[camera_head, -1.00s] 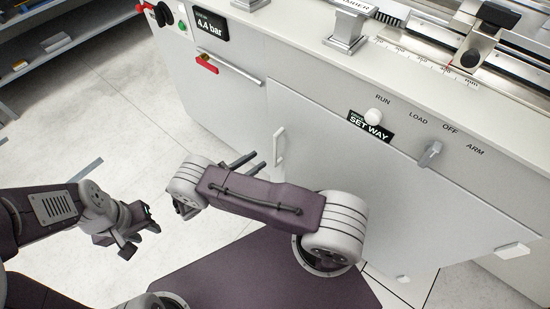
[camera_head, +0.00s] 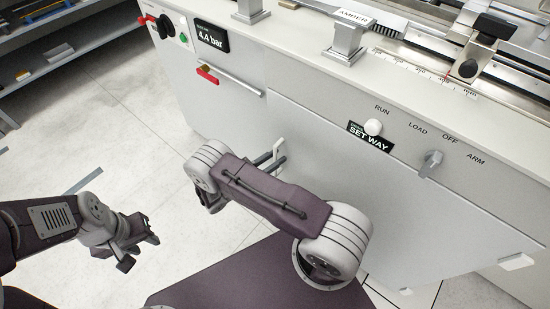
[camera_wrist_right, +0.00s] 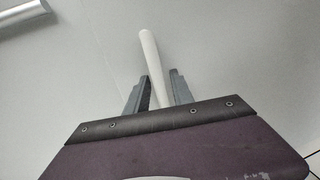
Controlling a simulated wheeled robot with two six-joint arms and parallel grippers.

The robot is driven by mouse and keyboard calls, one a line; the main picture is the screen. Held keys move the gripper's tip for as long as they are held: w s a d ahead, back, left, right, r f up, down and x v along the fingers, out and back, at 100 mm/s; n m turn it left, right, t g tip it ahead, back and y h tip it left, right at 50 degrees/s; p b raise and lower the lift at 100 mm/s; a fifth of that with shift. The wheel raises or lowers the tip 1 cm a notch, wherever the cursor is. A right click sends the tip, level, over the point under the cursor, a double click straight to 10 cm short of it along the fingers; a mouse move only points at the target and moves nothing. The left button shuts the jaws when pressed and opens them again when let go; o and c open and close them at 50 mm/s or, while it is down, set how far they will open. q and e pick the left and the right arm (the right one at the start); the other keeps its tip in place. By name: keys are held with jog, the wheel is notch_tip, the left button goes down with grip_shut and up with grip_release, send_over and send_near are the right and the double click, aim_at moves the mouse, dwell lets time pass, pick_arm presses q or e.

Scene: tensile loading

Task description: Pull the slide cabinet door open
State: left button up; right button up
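The cabinet door (camera_head: 420,215) is a flat light-grey panel on the front of the machine and looks shut. Its white bar handle (camera_head: 279,146) stands near the door's left edge. My right gripper (camera_head: 272,161) is at the handle's lower part in the head view. In the right wrist view, the handle (camera_wrist_right: 148,45) runs down between the two grey fingers of my right gripper (camera_wrist_right: 157,85). The fingers are apart, with a gap visible beside the handle. My left gripper (camera_head: 139,252) hangs empty over the floor at left, with its fingers apart.
Open floor (camera_head: 130,130) lies to the left.

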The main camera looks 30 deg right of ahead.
grip_shut()
dwell(1.2)
